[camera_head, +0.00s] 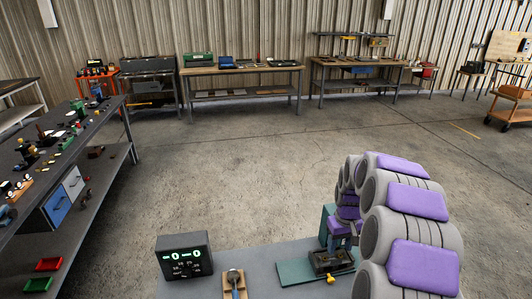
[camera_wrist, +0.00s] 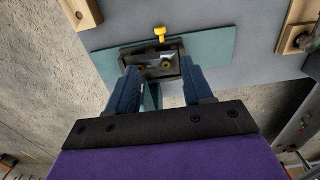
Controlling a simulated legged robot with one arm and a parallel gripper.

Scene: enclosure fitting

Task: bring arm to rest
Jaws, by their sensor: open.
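My gripper (camera_wrist: 159,78) is open, with its two blue fingers apart at the near side of a dark open-topped enclosure (camera_wrist: 127,60). Whether the fingers touch it I cannot tell. The enclosure has two round brass-coloured spots inside and sits on a teal mat (camera_wrist: 215,38). A yellow knob-like part (camera_wrist: 160,34) is at its far edge. In the head view my arm comes in from the right, with my gripper (camera_head: 338,240) low over the enclosure (camera_head: 322,262) on the teal mat (camera_head: 293,272).
A black meter box (camera_head: 184,256) with a green display stands left on the grey work table (camera_head: 262,262). A cluttered bench (camera_head: 75,150) stands at left; other benches line the back wall. The floor between is clear.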

